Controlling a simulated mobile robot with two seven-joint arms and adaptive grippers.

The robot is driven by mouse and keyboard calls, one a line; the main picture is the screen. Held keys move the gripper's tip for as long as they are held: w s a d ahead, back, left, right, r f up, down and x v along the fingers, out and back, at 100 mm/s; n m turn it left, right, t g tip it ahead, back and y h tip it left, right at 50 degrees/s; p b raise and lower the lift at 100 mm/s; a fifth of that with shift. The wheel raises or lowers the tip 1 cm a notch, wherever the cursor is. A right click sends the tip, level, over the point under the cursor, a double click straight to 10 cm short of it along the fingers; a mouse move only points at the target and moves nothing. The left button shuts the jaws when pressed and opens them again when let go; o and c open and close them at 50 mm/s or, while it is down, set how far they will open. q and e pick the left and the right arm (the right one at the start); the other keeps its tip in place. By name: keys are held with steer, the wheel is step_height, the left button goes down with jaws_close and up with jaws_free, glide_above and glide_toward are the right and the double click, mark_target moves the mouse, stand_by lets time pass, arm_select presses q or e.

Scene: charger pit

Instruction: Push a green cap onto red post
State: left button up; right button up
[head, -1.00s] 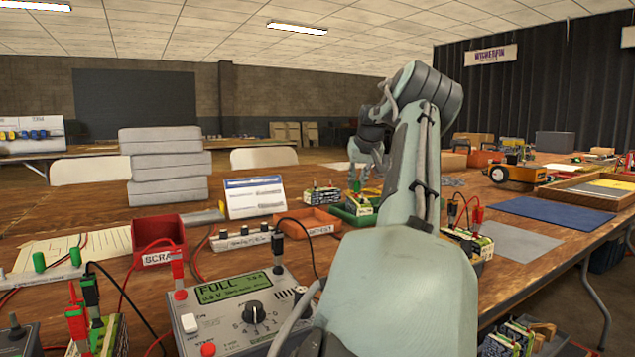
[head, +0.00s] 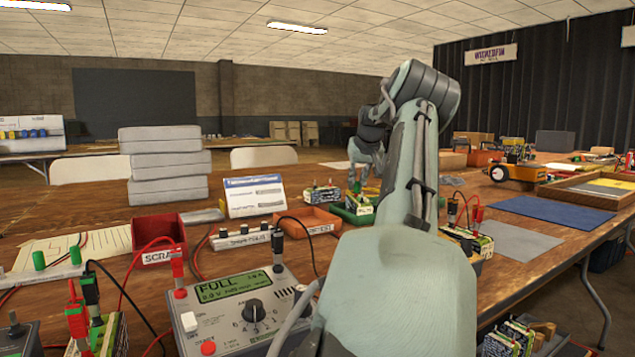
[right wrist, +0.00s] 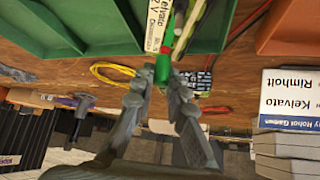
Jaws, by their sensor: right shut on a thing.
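A green cap (right wrist: 163,70) sits between the fingertips of my right gripper (right wrist: 164,82), which is shut on it, in the right wrist view. A red post (right wrist: 167,48) on a labelled battery (right wrist: 153,25) is right beside the cap's far end. I cannot tell whether the cap touches the post or is over it. In the head view my right gripper (head: 364,178) is low over the battery (head: 359,204) in a green tray (head: 345,214), and my arm hides part of this. My left gripper is not in view.
An orange tray (head: 308,220) and an upright card (head: 254,197) stand left of the green tray. A meter (head: 243,310) with leads, a red scrap bin (head: 159,238) and a rack with green caps (head: 39,260) are nearer. A blue mat (head: 545,212) lies at right.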

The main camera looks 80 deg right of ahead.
steer(key=o, duration=0.8)
steer(key=shift+c, duration=0.2)
steer(key=shift+o, duration=1)
steer(key=shift+r+p, duration=3.15)
steer(key=shift+r, duration=0.6)
